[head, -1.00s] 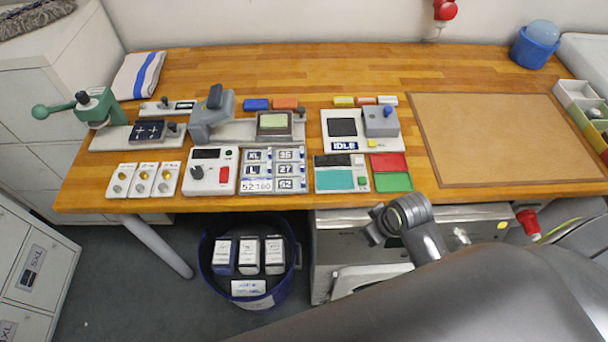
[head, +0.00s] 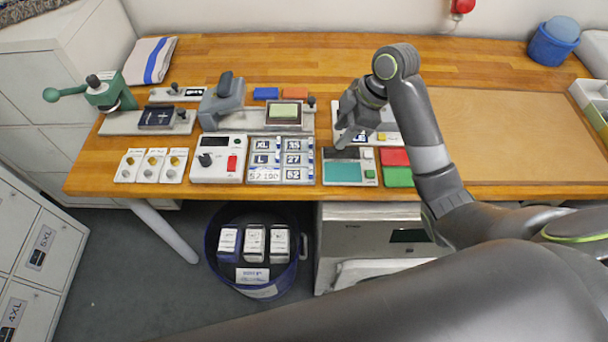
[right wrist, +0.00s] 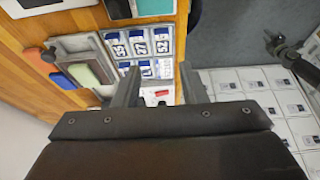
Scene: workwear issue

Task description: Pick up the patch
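My right gripper (head: 345,139) is over the middle of the bench, above the panel with the teal face (head: 343,172). In the right wrist view its two fingers (right wrist: 158,90) are apart with nothing between them. The size tray (head: 281,158) with white and blue labels lies to its left. A dark square with white marks (head: 157,116) lies on the grey device at the left. I cannot tell which piece is the patch. A dark jointed part in the right wrist view (right wrist: 288,50) looks like my left gripper; its fingers are unclear.
A control box with a red switch (head: 218,158) stands left of the size tray. Red (head: 394,156) and green (head: 398,177) pads lie right of the teal panel. A large tan mat (head: 520,130) lies bare at right. A blue bin (head: 211,262) stands below the bench.

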